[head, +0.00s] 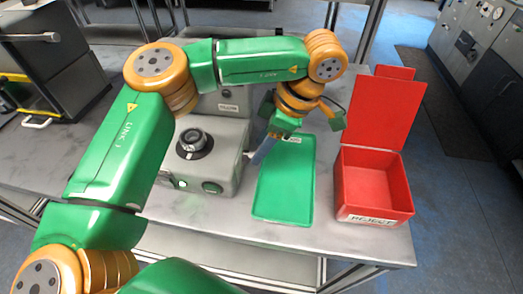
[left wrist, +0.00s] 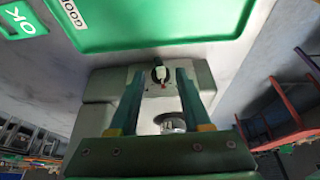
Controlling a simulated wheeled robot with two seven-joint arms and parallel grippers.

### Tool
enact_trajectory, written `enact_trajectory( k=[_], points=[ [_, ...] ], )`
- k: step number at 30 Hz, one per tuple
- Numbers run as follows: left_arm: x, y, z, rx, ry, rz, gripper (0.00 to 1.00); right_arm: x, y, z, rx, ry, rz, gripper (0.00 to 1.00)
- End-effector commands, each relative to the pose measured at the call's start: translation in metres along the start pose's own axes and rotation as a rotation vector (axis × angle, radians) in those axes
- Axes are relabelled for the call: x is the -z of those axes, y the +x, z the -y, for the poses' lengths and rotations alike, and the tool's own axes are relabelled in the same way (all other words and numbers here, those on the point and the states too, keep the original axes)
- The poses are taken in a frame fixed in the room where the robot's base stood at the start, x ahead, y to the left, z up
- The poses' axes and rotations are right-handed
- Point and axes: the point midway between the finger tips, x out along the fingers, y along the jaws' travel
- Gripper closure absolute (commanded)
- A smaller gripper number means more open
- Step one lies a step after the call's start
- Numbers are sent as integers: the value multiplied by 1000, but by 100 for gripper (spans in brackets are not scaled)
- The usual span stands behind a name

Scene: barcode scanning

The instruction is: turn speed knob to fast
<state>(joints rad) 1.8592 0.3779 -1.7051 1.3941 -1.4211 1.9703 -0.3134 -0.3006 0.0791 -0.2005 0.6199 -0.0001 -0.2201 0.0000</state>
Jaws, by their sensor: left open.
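The grey machine (head: 228,128) stands on the table, with a round black dial (head: 192,144) on its top. In the left wrist view, a small dark knob (left wrist: 160,75) with a pale pointer and a red mark sits on the machine's side (left wrist: 97,85) facing the green tray. My left gripper (head: 256,160) is beside this side, over the tray's left edge. In the left wrist view, its open blue-green fingers (left wrist: 158,78) appear on either side of the knob. Whether they touch it cannot be told. My right gripper is not in view.
The flat green tray (head: 287,190) lies right of the machine; its GOOD label shows in the left wrist view. An open red REJECT box (head: 374,190) stands farther right. A green OK label (left wrist: 22,18) shows in the wrist view. Bare table lies in front of the machine.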

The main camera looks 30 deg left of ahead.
Motion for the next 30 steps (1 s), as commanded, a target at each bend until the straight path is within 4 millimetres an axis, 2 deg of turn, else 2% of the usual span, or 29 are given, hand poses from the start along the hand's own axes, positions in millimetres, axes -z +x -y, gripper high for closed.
enact_trajectory(
  k=[3, 6, 12, 13, 18, 23, 30],
  points=[
    [1, 17, 0, 1, 0, -1, 52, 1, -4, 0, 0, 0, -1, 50],
    [1, 25, 0, 1, 1, -1, 52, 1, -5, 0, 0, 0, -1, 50],
    [0, 26, 0, -1, 1, 1, 52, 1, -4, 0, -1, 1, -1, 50],
    [0, 26, 0, -1, 1, 1, 54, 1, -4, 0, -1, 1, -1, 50],
    [0, 26, 0, -1, 1, 1, 100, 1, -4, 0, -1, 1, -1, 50],
    [0, 25, 0, 8, 4, 1, 100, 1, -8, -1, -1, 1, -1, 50],
    [1, 20, -5, 194, 75, 0, 100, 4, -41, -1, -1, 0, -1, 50]
  ],
)
